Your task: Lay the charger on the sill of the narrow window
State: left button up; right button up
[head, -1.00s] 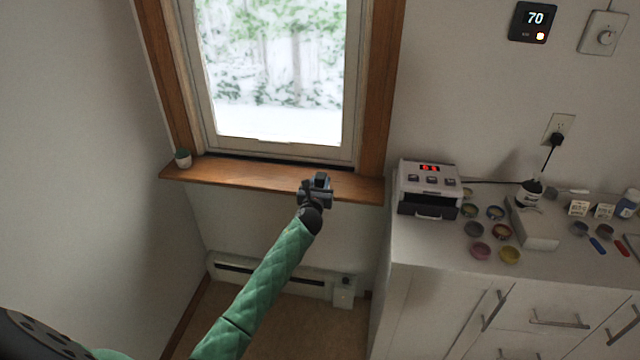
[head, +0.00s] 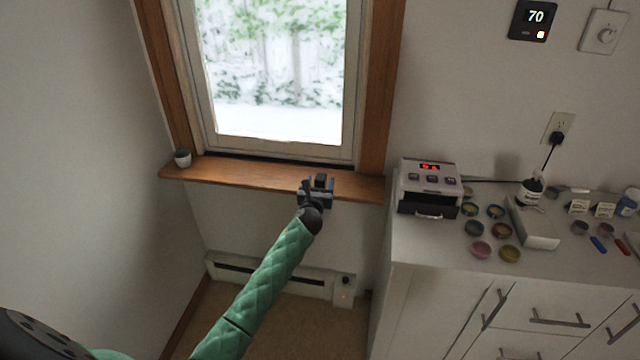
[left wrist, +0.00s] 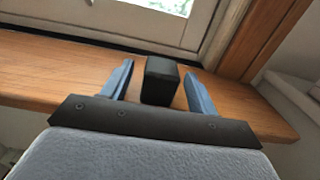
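The charger, a small black block (left wrist: 160,80), stands on the wooden window sill (left wrist: 50,68) near its right end in the left wrist view. In the head view the sill (head: 245,173) runs below the narrow window, and the charger (head: 320,181) is a small dark shape at my gripper. My left gripper (head: 317,188) is over the front edge of the sill. In the left wrist view its two blue-grey fingers (left wrist: 159,82) are open, one on each side of the charger, with a gap on both sides. My right gripper is in neither view.
The sill between is clear. A white cabinet (head: 415,255) to the right bears a device with a red display (head: 429,186), several small round tins and bottles. A baseboard heater (head: 275,277) lies below.

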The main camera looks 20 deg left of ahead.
pick_arm(q)
jog(key=shift+s, duration=0.2)
jog(key=b+v, duration=0.1)
jog(key=v, duration=0.5)
jog(key=shift+f, duration=0.1)
jog(key=shift+s+d, duration=0.2)
jog(key=shift+s, duration=0.5)
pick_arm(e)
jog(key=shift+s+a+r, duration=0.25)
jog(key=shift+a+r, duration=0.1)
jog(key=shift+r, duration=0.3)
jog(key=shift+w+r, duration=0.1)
